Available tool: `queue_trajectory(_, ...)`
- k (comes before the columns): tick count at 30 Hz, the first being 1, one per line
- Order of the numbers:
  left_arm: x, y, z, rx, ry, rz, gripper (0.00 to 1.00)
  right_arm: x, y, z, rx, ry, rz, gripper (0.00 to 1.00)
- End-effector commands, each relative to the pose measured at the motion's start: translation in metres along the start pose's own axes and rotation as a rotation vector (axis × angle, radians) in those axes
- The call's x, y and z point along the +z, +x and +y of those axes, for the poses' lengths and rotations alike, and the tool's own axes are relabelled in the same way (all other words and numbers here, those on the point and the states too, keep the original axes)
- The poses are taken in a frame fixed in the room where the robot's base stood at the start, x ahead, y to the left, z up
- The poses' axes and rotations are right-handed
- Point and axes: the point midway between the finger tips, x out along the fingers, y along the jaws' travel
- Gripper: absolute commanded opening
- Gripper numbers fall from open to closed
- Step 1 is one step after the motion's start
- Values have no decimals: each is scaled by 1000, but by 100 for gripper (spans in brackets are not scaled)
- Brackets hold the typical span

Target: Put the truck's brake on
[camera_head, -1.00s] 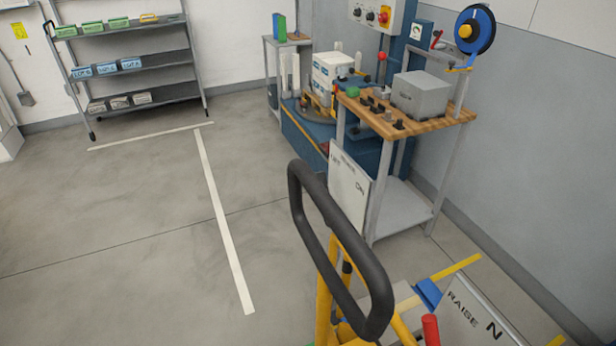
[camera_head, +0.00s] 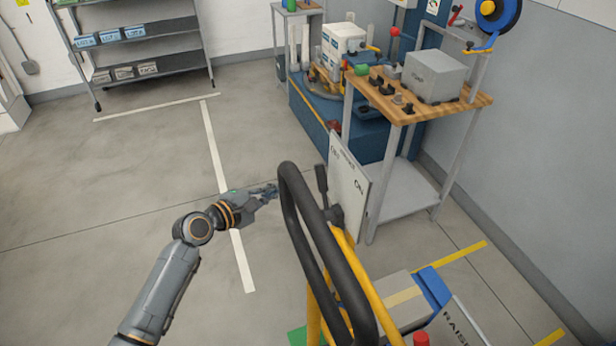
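The truck shows its black looped handle (camera_head: 290,215) on a yellow frame (camera_head: 352,265). A white plate (camera_head: 349,180) behind the handle carries dark lettering, with ON readable at its right side. A dark lever (camera_head: 321,180) stands roughly upright at the plate's left edge, its lower end near a dark round hub (camera_head: 335,216). My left gripper (camera_head: 270,191) is just left of the handle's upper part, with the lever beyond the handle to the right. Its fingers are small in view and their opening is unclear. My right gripper is not in view.
A wooden-topped bench (camera_head: 420,98) with a grey box stands behind the plate. A carton (camera_head: 405,298) and a RAISE plate (camera_head: 462,325) are at lower right. A shelf rack (camera_head: 140,50) stands at the back left. The floor at left is open.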

Motion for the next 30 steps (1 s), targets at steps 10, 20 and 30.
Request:
queue_trajectory(10,-1,15,0,1,0,2,0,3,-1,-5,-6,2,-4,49)
queue_trajectory(20,-1,82,-1,-1,1,1,0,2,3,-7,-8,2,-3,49)
queue_trajectory(30,30,89,2,-2,2,2,0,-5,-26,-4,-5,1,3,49)
